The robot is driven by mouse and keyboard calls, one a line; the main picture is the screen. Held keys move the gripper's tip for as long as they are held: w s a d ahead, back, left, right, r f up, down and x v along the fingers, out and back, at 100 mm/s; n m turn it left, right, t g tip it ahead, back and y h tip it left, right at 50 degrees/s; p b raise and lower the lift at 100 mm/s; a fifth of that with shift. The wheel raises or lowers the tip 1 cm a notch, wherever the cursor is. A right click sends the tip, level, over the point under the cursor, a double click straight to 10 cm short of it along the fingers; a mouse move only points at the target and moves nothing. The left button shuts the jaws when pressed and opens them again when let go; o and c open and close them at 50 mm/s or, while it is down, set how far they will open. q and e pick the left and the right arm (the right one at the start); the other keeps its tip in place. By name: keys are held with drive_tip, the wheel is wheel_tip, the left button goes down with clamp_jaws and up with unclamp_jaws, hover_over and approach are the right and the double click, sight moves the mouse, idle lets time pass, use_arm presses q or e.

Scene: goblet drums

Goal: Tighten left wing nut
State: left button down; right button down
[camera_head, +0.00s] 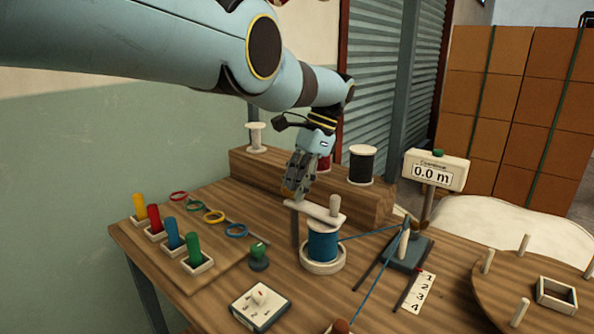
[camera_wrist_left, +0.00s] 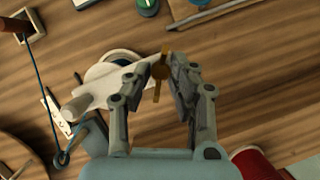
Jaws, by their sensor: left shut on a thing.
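A brass wing nut (camera_wrist_left: 157,86) shows between the two fingers of my left gripper (camera_wrist_left: 160,70) in the left wrist view. In the head view my left gripper (camera_head: 294,190) points down at the left end of a pale wooden bar (camera_head: 315,212), and its fingers hide most of the wing nut. The gripper is shut on the wing nut. The bar lies over a spool of blue thread (camera_head: 322,243) and also shows in the left wrist view (camera_wrist_left: 105,92). A wooden peg stands at the bar's right end. My right gripper is not in view.
A counter sign (camera_head: 436,171) reading 0.0 m stands to the right. Blue thread runs from the spool to a guide post (camera_head: 403,245). A dark spool (camera_head: 361,165) stands on the raised shelf behind. Coloured pegs (camera_head: 172,232) and rings (camera_head: 214,217) lie at left.

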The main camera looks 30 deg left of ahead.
use_arm(q)
drive_tip(key=m+t+p, duration=0.1)
drive_tip(key=m+p, duration=0.2)
drive_tip(key=p, duration=0.1)
drive_tip(key=m+y+p, duration=0.1)
drive_tip(key=m+p, duration=0.1)
drive_tip(key=p, duration=0.2)
drive_tip(key=m+t+y+p, duration=0.1)
drive_tip(key=m+p, duration=0.2)
drive_tip(key=p, duration=0.1)
drive_tip(key=shift+s+d+r+m+t, duration=0.15)
drive_tip(key=shift+s+d+m+t, duration=0.05)
drive_tip(key=shift+s+m+t, duration=0.1)
drive_tip(key=shift+f+m+t+p, duration=0.2)
drive_tip(key=shift+m+t+p, duration=0.1)
drive_tip(key=shift+m+p, duration=0.95)
drive_tip(key=shift+n, duration=0.25)
drive_tip(key=c, duration=1.2)
unclamp_jaws()
drive_tip(key=shift+o, duration=0.2)
